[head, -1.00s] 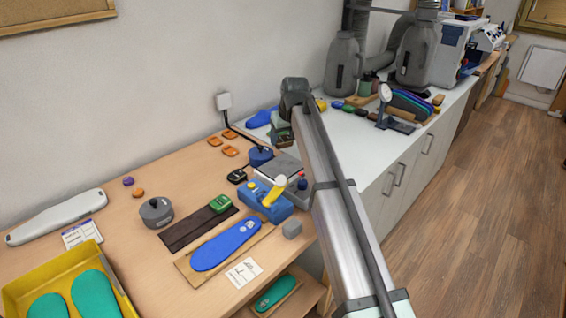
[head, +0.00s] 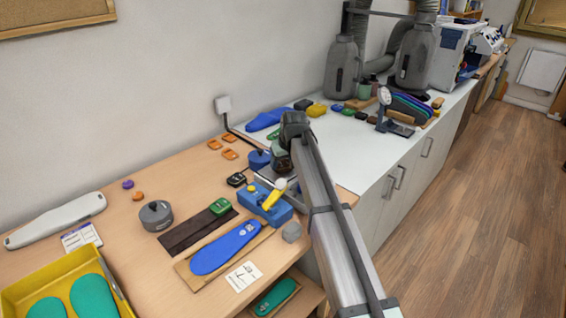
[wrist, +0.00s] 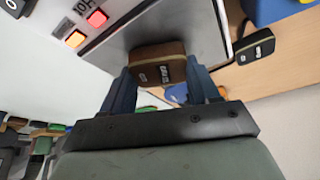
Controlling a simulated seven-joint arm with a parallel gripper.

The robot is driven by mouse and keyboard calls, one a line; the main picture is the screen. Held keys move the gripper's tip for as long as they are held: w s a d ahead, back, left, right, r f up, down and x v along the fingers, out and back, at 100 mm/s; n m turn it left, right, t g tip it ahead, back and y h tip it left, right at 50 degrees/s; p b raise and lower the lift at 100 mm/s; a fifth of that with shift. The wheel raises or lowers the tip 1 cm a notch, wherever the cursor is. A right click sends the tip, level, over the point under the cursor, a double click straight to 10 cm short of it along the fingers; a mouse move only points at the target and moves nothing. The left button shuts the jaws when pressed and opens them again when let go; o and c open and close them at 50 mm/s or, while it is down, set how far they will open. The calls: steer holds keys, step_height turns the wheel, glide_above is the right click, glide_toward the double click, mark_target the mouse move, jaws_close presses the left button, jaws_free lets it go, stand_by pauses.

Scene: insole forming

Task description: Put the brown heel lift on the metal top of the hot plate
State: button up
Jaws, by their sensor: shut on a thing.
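My gripper (wrist: 160,82) is shut on the brown heel lift (wrist: 158,66), a small dark-brown block with pale labels, held between blue fingers. In the wrist view the heel lift is in front of the grey metal top of the hot plate (wrist: 112,50), within its outline near one edge. I cannot tell whether it touches the metal. The hot plate's white front with two lit orange-red switches (wrist: 86,27) is at the upper left.
A black labelled piece (wrist: 255,47) lies beside the plate. The white counter (head: 345,150) is partly clear.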

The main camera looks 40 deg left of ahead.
steer(key=shift+f, duration=0.1)
steer(key=o, duration=1)
steer(key=v, duration=1.2)
